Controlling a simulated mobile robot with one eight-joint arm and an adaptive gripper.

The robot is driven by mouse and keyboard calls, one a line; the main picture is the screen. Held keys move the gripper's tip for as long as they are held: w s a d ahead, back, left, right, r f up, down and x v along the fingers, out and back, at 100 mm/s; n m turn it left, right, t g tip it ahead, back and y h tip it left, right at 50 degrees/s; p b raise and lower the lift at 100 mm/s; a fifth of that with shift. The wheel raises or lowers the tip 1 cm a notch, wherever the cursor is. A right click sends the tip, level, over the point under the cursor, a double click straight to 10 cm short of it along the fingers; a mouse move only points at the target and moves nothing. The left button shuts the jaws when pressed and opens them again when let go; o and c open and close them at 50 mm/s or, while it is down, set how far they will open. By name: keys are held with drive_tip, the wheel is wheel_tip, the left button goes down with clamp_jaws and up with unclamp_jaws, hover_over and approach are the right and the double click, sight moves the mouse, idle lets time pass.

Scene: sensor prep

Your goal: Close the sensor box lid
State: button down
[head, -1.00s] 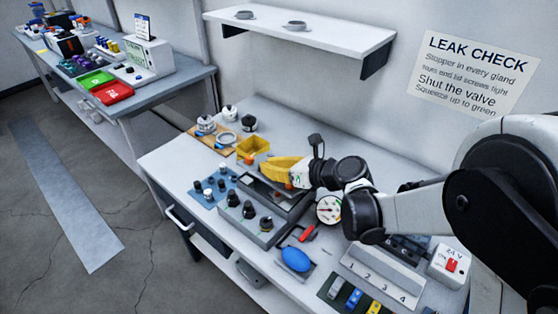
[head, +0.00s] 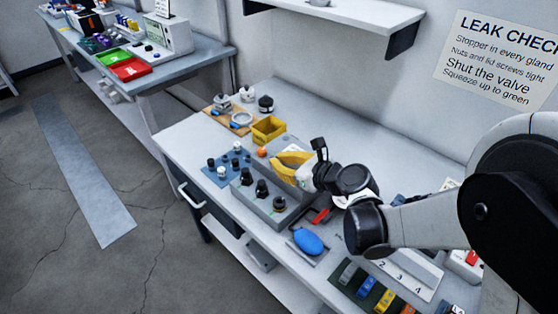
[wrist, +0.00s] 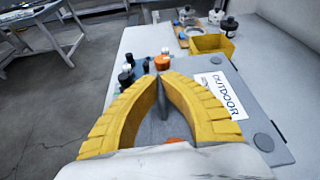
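The sensor box (head: 258,201) is a grey case on the bench with several dark-capped fittings along its front. Its grey lid (wrist: 244,100) carries a white "OUTDOOR" label (wrist: 217,95) and dark corner screws; it fills the area below and right of my fingers in the wrist view. My gripper (wrist: 160,76) has yellow fingers with their tips together over the lid; it also shows in the head view (head: 280,160). A narrow dark grey strip shows between the fingers; I cannot tell whether it is held. My gripper hides the lid's hinge and the exact lid angle.
A yellow bin (head: 268,129) and an orange knob (head: 262,152) are beyond the box. A blue mat (head: 222,174) with small fittings lies left. A blue squeeze bulb (head: 308,241) and red-handled valve (head: 321,216) are in front right. The shelf (head: 350,22) hangs above.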

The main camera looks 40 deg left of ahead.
drive_tip(key=shift+s+f, duration=0.1)
drive_tip(key=shift+f, duration=0.1)
drive_tip(key=c, duration=1.6)
unclamp_jaws()
drive_tip(key=shift+f, duration=0.1)
drive_tip(key=shift+o, duration=0.2)
drive_tip(key=v, duration=1.2)
